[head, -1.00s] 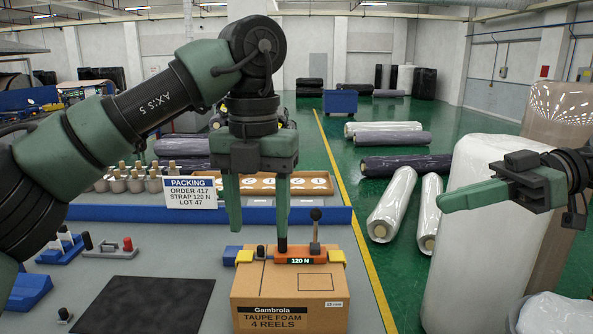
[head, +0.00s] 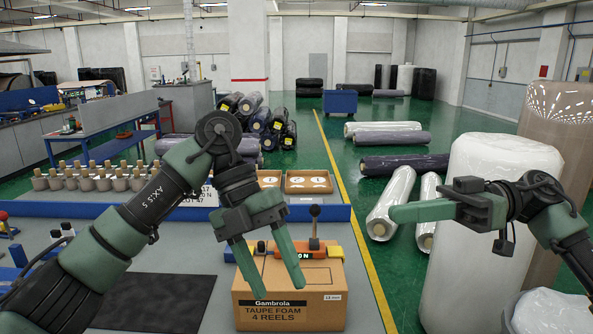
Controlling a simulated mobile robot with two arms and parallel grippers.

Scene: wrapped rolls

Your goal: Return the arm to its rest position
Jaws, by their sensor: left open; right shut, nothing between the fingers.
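My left gripper (head: 274,277) is open and empty, its fingers pointing down and to the right. In the picture its fingers overlap the front of the cardboard box (head: 290,317); I cannot tell the gap in depth. The box is marked "TAUPE FOAM 4 REELS". An orange strapping tool (head: 318,247) with a black-knobbed lever lies on top of the box, partly hidden by the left fingers. My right gripper (head: 393,213) is shut and empty, pointing left in front of the wrapped rolls at the right.
A black mat (head: 170,297) lies left of the box. A blue rail (head: 335,213) runs behind it, with several small reels (head: 103,182) and a tray (head: 308,188) beyond. A tall white wrapped roll (head: 470,270) stands at the right.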

